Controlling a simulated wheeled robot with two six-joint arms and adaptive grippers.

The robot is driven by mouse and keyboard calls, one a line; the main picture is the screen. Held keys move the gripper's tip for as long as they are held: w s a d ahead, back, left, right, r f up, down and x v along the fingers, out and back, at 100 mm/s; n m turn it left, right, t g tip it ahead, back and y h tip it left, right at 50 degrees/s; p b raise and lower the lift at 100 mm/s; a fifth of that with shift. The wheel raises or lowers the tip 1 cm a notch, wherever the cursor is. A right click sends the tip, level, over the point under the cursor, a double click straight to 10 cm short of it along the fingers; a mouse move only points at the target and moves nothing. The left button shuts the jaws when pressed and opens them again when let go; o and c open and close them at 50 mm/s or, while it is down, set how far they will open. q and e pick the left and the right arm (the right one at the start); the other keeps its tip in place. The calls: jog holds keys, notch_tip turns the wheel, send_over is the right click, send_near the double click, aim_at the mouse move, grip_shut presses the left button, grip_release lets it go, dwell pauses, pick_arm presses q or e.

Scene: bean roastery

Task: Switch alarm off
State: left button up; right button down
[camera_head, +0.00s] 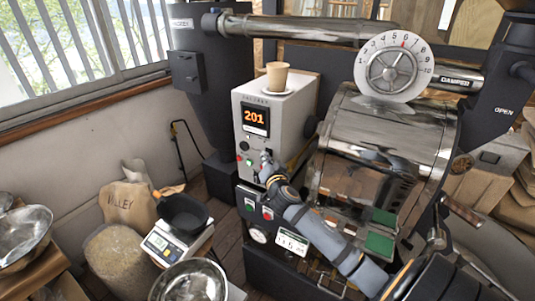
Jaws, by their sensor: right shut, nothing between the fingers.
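The grey control box (282,105) stands left of the roaster drum, with an orange "201" on its dark display (256,119). Below the display are a dark knob (244,146), a small red button or lamp (239,158) and a green one (248,162). No part is legibly labelled as the alarm. My right arm reaches in from the lower right. My right gripper (266,160) is shut and empty, in front of the lower right part of the box face. It hides that part, and I cannot tell whether it touches it. My left gripper is not in view.
The roaster drum (391,123) with its numbered damper dial (391,66) stands to the right. A paper cup on a saucer (278,92) sits on the box. A lower panel (250,205) has red and green buttons. A scale (165,245) with a black pan stands lower left.

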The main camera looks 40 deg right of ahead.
jog(key=shift+a, duration=0.1)
jog(key=shift+s+a, duration=0.3)
jog(key=shift+a, duration=0.35)
jog(key=shift+f, duration=0.1)
jog(key=a, duration=0.1)
jog(key=s+a+b, duration=0.1)
jog(key=a, duration=0.1)
jog(key=s+a, duration=0.1)
jog(key=shift+a+f+b, duration=0.25)
jog(key=shift+f+b, duration=0.05)
dwell(0.4)
